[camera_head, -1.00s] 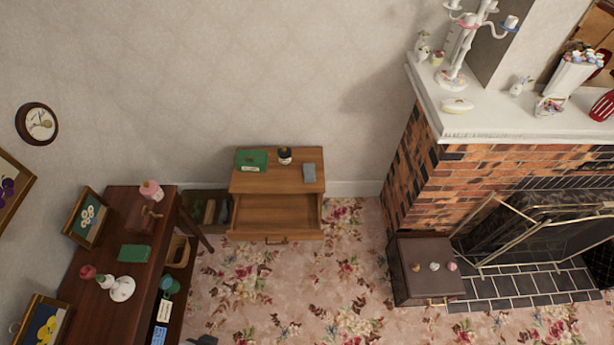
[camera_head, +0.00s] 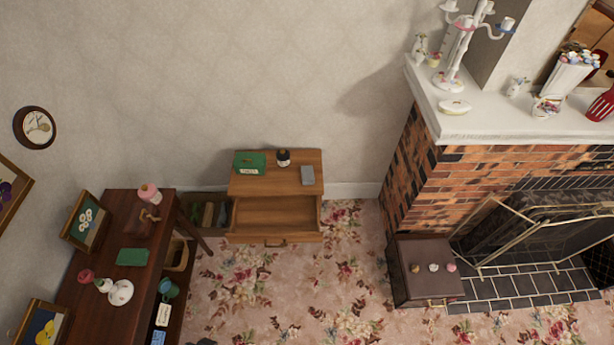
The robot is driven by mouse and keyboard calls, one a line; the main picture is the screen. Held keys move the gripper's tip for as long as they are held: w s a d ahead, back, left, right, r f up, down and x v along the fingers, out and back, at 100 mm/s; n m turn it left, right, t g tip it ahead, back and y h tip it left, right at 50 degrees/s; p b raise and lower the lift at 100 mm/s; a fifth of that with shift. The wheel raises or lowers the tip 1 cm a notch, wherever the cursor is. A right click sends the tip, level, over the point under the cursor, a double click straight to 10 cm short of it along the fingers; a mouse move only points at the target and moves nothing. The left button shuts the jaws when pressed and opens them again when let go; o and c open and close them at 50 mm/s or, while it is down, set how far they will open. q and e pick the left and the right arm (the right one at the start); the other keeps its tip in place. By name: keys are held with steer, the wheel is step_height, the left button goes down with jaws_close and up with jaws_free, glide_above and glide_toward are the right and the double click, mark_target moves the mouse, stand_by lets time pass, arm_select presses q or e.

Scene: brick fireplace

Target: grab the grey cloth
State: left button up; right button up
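The grey cloth (camera_head: 308,175) appears as a small flat grey rectangle. It lies on the right part of the top of a small wooden side table (camera_head: 285,187) against the wall. The table's drawer (camera_head: 275,217) is pulled open below the top and looks empty. Neither of my grippers can be made out in the head view. Only a small dark shape shows at the bottom edge, left of centre, and I cannot tell what it is.
A green box (camera_head: 250,163) and a dark jar (camera_head: 283,157) share the tabletop. A dark wooden desk (camera_head: 100,260) with several items stands left. A brown chest (camera_head: 425,273) and brick fireplace (camera_head: 490,190) stand right. The flowered carpet (camera_head: 310,290) before the drawer is clear.

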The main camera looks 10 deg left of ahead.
arm_select(q)
steer(key=o, duration=1.1)
steer(key=shift+w, duration=0.15)
